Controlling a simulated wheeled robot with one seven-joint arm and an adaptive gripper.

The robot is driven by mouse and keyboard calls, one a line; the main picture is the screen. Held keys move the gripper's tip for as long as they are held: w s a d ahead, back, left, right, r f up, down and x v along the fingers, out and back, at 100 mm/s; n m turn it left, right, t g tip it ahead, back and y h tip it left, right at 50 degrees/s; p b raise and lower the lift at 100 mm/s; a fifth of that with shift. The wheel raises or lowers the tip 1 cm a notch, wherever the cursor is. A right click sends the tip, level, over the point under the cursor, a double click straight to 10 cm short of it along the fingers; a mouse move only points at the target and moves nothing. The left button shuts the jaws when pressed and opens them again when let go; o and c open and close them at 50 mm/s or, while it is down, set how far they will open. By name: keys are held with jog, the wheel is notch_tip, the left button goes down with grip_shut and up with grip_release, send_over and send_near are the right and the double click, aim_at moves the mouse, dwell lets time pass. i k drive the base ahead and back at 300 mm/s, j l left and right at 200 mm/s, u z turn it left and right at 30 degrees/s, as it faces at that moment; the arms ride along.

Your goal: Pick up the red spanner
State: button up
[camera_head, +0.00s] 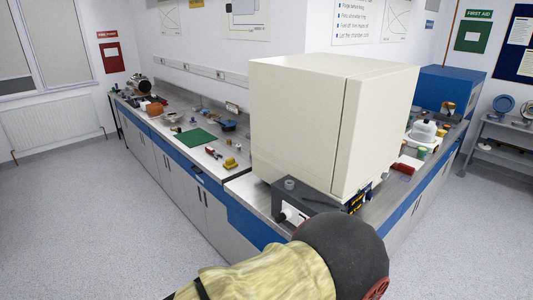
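A small red and dark tool (212,152) lies on the workbench to the right of a green mat (194,137). It may be the red spanner, but it is too small to tell. A red object (408,165) lies on the bench to the right of the big cream cabinet, and its kind is also unclear. My arm, with a yellow cover and a dark round joint, shows at the bottom, well in front of the bench. My gripper is not in view.
The cream cabinet (297,125) stands on the bench corner and hides part of the top. A grey box (300,203) sits before it. A yellow object (230,163) and several small items lie along the left bench. The floor (110,215) at left is clear.

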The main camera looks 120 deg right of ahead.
aim_at(209, 149)
jog(key=z, duration=2.35)
